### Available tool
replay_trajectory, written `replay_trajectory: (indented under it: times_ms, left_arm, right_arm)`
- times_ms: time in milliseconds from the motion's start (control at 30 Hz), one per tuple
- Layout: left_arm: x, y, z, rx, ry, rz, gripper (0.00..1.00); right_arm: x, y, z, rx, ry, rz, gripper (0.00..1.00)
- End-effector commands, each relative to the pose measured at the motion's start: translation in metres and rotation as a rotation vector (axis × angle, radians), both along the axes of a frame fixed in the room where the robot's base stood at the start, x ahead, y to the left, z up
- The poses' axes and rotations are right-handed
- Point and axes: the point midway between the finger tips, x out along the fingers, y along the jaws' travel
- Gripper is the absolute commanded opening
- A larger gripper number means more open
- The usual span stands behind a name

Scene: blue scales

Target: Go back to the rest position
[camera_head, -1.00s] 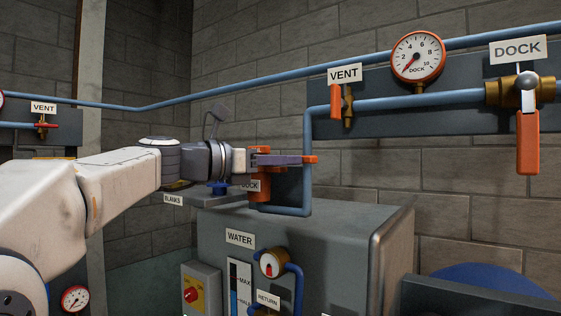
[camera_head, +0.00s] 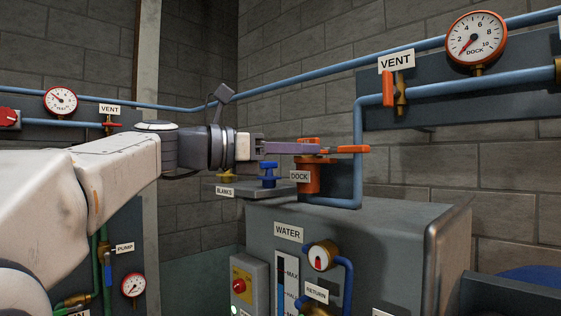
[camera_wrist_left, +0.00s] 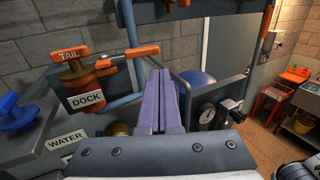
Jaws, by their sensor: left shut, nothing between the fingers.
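My left arm comes in from the left in the head view. My left gripper (camera_head: 318,149) is shut and empty, its purple fingers pointing right, in line with the orange lever (camera_head: 352,149) by the DOCK fitting (camera_head: 312,178). Whether they touch cannot be told from the head view. In the left wrist view the shut fingers (camera_wrist_left: 161,75) lie together, with the orange lever (camera_wrist_left: 142,51) just left of their tips. The DOCK fitting with a TAIL tag (camera_wrist_left: 70,54) stands farther left. My right gripper is not in view.
A grey WATER tank (camera_head: 365,235) stands below the gripper. A BLANKS shelf (camera_head: 238,190) holds a blue knob (camera_head: 268,172). A blue pipe (camera_head: 358,120) rises behind the DOCK fitting to the wall panel. A gauge (camera_head: 475,38) and an orange VENT lever (camera_head: 387,88) are upper right.

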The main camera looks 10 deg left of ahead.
Motion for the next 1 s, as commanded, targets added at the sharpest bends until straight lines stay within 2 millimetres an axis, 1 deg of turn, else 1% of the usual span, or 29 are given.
replay_trajectory:
  times_ms: [33,100,267,467,533,567,667,700,767,800,867,900,967,1000]
  left_arm:
    - [-0.007,0.01,-0.002,0.001,-0.004,0.009,0.0]
    - [-0.016,0.017,-0.002,0.001,-0.004,0.009,0.0]
    - [-0.027,0.026,0.0,0.001,-0.002,0.005,0.0]
    - [-0.031,0.027,0.0,0.006,-0.001,-0.001,0.0]
    - [-0.029,0.022,-0.01,0.029,-0.002,-0.006,0.0]
    - [-0.027,0.018,-0.018,0.05,-0.004,-0.009,0.0]
    - [-0.024,-0.003,-0.061,0.177,-0.023,-0.041,0.0]
    - [-0.025,-0.014,-0.085,0.251,-0.037,-0.068,0.0]
    - [-0.029,-0.032,-0.127,0.38,-0.069,-0.12,0.0]
    - [-0.035,-0.043,-0.156,0.472,-0.098,-0.167,0.0]
    - [-0.047,-0.058,-0.198,0.61,-0.153,-0.25,0.0]
    - [-0.057,-0.067,-0.226,0.702,-0.196,-0.315,0.0]
    - [-0.076,-0.078,-0.267,0.837,-0.274,-0.427,0.0]
    - [-0.09,-0.082,-0.294,0.925,-0.333,-0.511,0.0]
  right_arm:
    - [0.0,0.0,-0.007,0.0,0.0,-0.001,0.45]
    - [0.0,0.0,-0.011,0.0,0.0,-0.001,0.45]
    - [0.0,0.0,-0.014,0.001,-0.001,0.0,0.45]
    - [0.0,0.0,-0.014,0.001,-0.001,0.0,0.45]
    - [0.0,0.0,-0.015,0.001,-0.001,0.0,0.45]
    - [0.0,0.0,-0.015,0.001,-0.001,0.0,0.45]
    - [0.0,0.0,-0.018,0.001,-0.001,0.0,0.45]
    - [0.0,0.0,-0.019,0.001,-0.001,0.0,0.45]
    - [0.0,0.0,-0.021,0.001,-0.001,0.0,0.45]
    - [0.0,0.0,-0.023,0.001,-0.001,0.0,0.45]
    - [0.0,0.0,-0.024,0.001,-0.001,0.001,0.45]
    - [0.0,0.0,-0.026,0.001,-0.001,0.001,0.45]
    - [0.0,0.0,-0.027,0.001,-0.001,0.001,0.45]
    - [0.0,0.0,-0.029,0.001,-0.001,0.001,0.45]
